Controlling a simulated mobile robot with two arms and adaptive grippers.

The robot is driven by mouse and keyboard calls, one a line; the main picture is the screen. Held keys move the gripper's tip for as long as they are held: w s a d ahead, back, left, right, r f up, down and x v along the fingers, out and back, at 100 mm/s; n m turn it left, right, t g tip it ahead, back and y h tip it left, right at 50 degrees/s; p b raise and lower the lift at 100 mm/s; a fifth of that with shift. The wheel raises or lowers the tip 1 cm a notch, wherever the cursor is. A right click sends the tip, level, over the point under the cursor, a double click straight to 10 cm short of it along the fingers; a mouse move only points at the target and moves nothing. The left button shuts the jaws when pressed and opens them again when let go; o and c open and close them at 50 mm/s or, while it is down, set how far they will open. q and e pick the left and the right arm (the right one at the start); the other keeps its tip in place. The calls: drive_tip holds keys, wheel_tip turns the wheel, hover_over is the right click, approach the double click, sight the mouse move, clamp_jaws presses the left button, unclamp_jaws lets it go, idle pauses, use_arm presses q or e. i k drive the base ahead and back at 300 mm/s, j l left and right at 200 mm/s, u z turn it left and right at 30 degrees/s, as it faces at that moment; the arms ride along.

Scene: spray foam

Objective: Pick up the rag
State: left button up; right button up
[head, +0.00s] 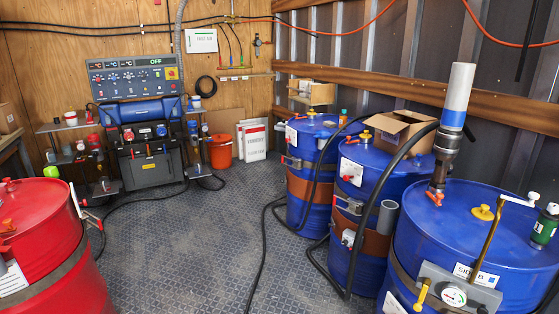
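I cannot make out a rag anywhere in the head view. Neither of my grippers shows in it.
A red drum (40,240) stands at the left, blue drums (425,225) line the right. An open cardboard box (395,130) sits on a blue drum. A machine (150,165), shelves and an orange bucket (220,152) are at the back. Black hoses cross the otherwise clear floor (200,250).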

sight(330, 124)
drive_tip(key=i+z, duration=0.1)
drive_tip(key=i, duration=0.5)
drive_tip(key=i+j+z, duration=0.1)
drive_tip(key=i, duration=0.45)
drive_tip(key=i+j+z, duration=0.1)
drive_tip(key=i, duration=0.5)
drive_tip(key=i+j+z, duration=0.15)
drive_tip(key=i, duration=0.4)
drive_tip(key=i+j+z, duration=0.25)
drive_tip(key=i+j, duration=0.15)
drive_tip(key=i, duration=0.15)
drive_tip(key=i+j+z, duration=0.1)
drive_tip(key=z, duration=0.9)
drive_tip(key=i+j+z, duration=0.1)
drive_tip(key=j+z, duration=0.6)
drive_tip(key=j, duration=0.2)
drive_tip(key=j+z, duration=0.3)
drive_tip(key=j, duration=0.25)
drive_tip(key=i, duration=0.05)
